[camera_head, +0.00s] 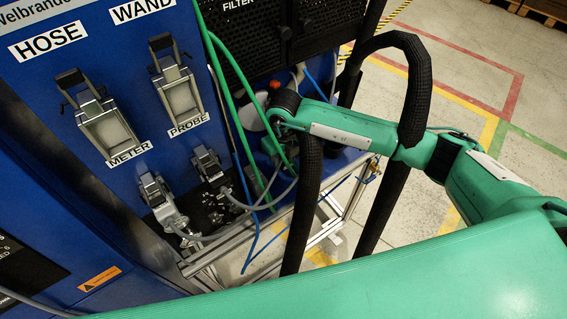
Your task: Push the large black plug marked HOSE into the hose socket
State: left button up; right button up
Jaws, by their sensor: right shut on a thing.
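The hose socket (107,127) is a grey square frame with a raised black-handled latch, under the HOSE label (47,42) on the blue panel. Its opening looks empty. My right gripper (272,150) is right of the panel's sockets, well apart from the hose socket. It is small, dark and partly hidden by cables and my wrist. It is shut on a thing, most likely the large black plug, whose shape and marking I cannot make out. A thick black hose (308,185) hangs down close beside this gripper. My left gripper is out of view.
The wand socket (179,92) is right of the hose socket. Smaller meter (160,198) and probe (208,165) sockets below have grey cables. Green tubes (225,85) hang between the panel and my right gripper. A thick black hose loop (418,85) passes over my right forearm.

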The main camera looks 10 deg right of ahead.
aim_at(284, 175)
jog(key=shift+s+d+f, duration=0.1)
jog(key=shift+f, duration=0.7)
notch_tip(284, 175, down, 3)
jog(key=shift+f+p, duration=0.1)
jog(key=shift+p, duration=0.85)
jog(key=shift+f, duration=0.2)
jog(key=shift+f, duration=0.1)
jog(key=shift+w+f, duration=0.15)
jog(key=shift+w, duration=0.05)
jog(key=o, duration=1.1)
jog(key=shift+r, duration=0.2)
